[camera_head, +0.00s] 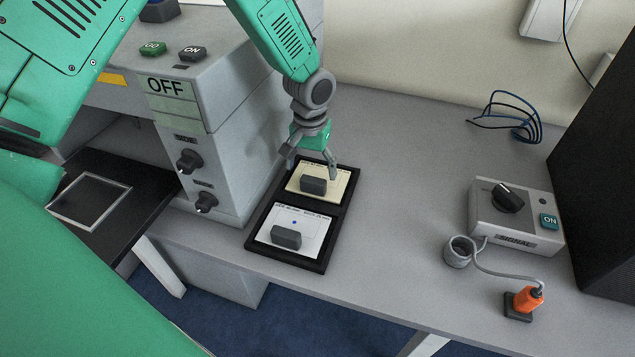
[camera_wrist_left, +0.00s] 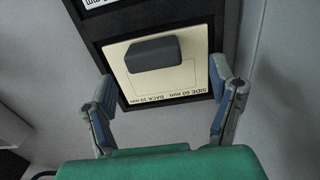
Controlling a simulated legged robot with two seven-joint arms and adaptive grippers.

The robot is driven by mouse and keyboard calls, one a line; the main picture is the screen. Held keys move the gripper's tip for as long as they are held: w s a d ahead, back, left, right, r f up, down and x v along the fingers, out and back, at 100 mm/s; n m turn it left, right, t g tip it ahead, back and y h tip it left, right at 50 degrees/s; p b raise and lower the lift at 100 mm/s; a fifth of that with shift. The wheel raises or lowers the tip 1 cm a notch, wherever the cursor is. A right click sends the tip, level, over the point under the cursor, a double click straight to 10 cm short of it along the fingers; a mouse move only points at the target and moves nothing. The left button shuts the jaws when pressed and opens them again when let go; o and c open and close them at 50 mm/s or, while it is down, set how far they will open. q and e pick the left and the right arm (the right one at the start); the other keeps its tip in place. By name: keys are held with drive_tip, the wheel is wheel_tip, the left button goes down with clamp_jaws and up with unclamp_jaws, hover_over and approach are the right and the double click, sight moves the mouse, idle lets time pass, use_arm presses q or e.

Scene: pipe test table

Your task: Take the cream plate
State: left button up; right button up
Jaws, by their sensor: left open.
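The cream plate (camera_head: 336,182) lies in the rear compartment of a black tray (camera_head: 260,208) and has a dark grey block-shaped handle (camera_head: 312,186) on it. My left gripper (camera_head: 313,164) is open just above the rear part of the cream plate. In the left wrist view the cream plate (camera_wrist_left: 188,80) lies ahead of the open fingers of the left gripper (camera_wrist_left: 166,100), with its handle (camera_wrist_left: 152,53) beyond the fingertips. The fingers appear apart from the handle. Printed text runs along one edge of the plate. My right gripper does not show.
A white plate (camera_head: 309,228) with a grey handle lies in the tray's front compartment. A grey machine (camera_head: 225,100) stands close at the left. The table (camera_head: 400,190) between is clear.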

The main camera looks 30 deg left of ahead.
sight(313, 179)
use_arm(q)
drive_tip(key=f, duration=0.4)
drive_tip(key=shift+s+d+f, duration=0.15)
drive_tip(key=shift+d+f, duration=0.15)
drive_tip(key=shift+d, duration=0.05)
drive_tip(key=shift+d+f, duration=0.15)
drive_tip(key=shift+d, duration=0.1)
drive_tip(key=shift+a, duration=0.3)
drive_tip(key=c, duration=1.4)
